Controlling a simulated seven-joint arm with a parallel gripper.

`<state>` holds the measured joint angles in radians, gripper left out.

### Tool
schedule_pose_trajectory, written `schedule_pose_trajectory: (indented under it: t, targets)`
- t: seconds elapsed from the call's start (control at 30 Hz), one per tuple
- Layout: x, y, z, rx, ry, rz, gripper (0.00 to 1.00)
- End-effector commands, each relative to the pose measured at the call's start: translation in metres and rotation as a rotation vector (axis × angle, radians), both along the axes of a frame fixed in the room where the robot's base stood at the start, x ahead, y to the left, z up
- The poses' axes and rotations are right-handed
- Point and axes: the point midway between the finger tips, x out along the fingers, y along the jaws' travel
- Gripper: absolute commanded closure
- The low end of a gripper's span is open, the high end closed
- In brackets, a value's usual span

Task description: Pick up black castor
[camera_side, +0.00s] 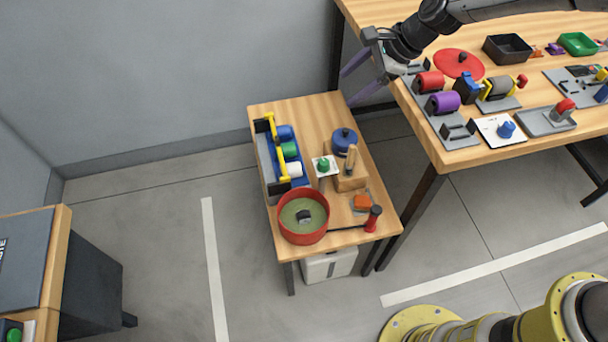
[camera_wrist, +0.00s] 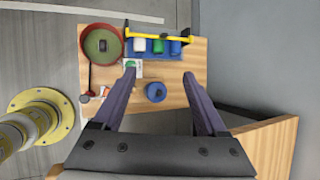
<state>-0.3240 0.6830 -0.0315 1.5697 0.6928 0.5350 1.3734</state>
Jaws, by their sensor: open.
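A small dark block-like thing with a greyish top, which looks like the black castor (camera_side: 304,216), lies inside a round red pan (camera_side: 281,227) with a green inside, at the front of the small wooden table. In the wrist view the castor (camera_wrist: 103,45) is a small dark spot in the pan (camera_wrist: 87,52) at the upper left. My gripper (camera_side: 347,89) is open and empty, high above and behind the table's back right corner, well apart from the pan. In the wrist view my gripper (camera_wrist: 159,74) spreads its two purple fingers over the table.
A blue caddy with a yellow handle (camera_side: 270,128) holds several rolls. A blue lidded pot (camera_side: 343,142), a white plate with a green knob (camera_side: 325,166), a wooden block (camera_side: 350,181) and an orange block (camera_side: 361,203) stand nearby. A larger crowded workbench (camera_side: 435,152) is on the right.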

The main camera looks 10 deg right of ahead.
Motion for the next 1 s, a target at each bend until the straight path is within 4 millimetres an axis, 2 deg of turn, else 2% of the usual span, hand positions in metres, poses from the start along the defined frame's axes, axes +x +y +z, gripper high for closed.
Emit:
schedule_pose_trajectory:
  t: [0.03, 0.2, 0.3, 0.4, 0.5, 0.6, 0.67, 1.0]
  targets:
    - [0.000, 0.014, -0.033, 0.000, 0.046, -0.004, 0.25]
    - [-0.013, 0.048, -0.129, -0.016, 0.166, 0.010, 0.25]
    - [-0.030, 0.060, -0.179, -0.040, 0.230, 0.031, 0.25]
    - [-0.050, 0.065, -0.216, -0.066, 0.281, 0.052, 0.25]
    - [-0.065, 0.067, -0.238, -0.085, 0.316, 0.066, 0.25]
    - [-0.072, 0.072, -0.249, -0.092, 0.327, 0.078, 0.25]
    - [-0.072, 0.076, -0.254, -0.092, 0.326, 0.080, 0.25]
    - [-0.072, 0.098, -0.308, -0.092, 0.324, 0.080, 0.25]
